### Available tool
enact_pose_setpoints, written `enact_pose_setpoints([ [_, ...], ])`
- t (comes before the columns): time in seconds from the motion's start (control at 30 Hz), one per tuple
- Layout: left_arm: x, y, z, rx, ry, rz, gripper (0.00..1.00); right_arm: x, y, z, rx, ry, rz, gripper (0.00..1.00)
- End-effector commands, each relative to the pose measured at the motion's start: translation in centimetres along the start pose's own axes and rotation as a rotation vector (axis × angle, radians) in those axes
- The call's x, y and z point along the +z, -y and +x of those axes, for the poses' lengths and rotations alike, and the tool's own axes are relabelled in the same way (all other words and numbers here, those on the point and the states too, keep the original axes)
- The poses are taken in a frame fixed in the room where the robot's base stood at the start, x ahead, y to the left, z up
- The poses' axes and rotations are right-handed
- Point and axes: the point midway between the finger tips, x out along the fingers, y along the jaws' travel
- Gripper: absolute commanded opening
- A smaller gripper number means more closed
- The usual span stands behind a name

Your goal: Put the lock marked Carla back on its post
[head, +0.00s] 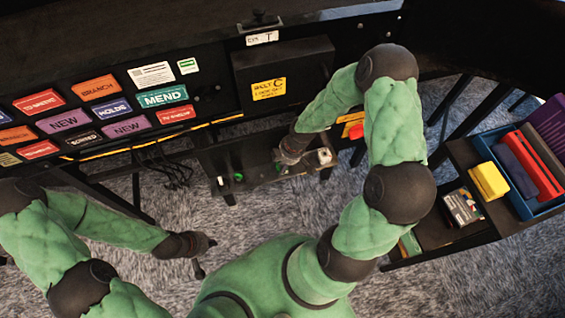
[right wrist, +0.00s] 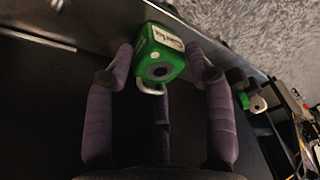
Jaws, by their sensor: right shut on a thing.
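A green padlock (right wrist: 158,62) with a metal shackle and a white label sits between the fingers of my right gripper (right wrist: 161,58), which is shut on it. In the head view my right gripper (head: 283,157) is low over the black control panel (head: 228,158), and the lock is mostly hidden. Another green thing with a silver round part (right wrist: 257,103) shows right of the fingers in the wrist view. I cannot pick out the post. My left gripper (head: 203,258) hangs over the carpet, apart from the panel; its opening is unclear.
A black box with a yellow label (head: 268,88) stands behind the panel. Coloured cards (head: 162,96) cover the board at left. A side shelf at right holds a blue bin (head: 511,197) and a yellow block (head: 488,181). Cables hang left of the panel.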

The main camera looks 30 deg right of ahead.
Motion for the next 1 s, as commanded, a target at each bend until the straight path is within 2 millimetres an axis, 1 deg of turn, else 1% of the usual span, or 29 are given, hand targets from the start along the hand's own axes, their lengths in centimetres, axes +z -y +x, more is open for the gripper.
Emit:
enact_pose_setpoints([
  [0.17,0.0,0.0,0.0,0.000,0.000,0.000,0.00,0.0,0.0,0.0,0.001,0.000,0.000,0.16],
  [0.2,0.0,0.0,0.0,0.000,0.000,0.000,0.00,0.0,0.0,0.0,0.001,0.000,0.000,0.57],
  [0.3,0.0,0.0,0.0,0.000,0.000,0.000,0.00,0.0,0.0,0.0,0.001,0.000,0.000,0.81],
  [0.57,0.0,0.0,0.0,0.000,0.000,0.000,0.00,0.0,-0.1,0.0,0.003,-0.001,0.000,0.81],
  [0.7,0.0,0.0,0.0,0.000,0.000,0.000,0.00,-0.1,-0.2,-0.6,0.006,-0.002,0.001,0.81],
  [0.77,0.0,0.0,0.0,0.000,0.000,0.000,0.00,-0.1,-0.3,-1.2,0.007,-0.002,0.001,0.81],
  [0.87,0.0,0.0,0.0,0.000,0.000,0.000,0.00,-0.1,-0.3,-2.8,0.008,-0.002,0.001,0.81],
  [1.0,0.0,0.0,0.0,0.000,0.000,0.000,0.00,0.0,-0.3,-5.6,0.009,-0.002,0.003,0.81],
])
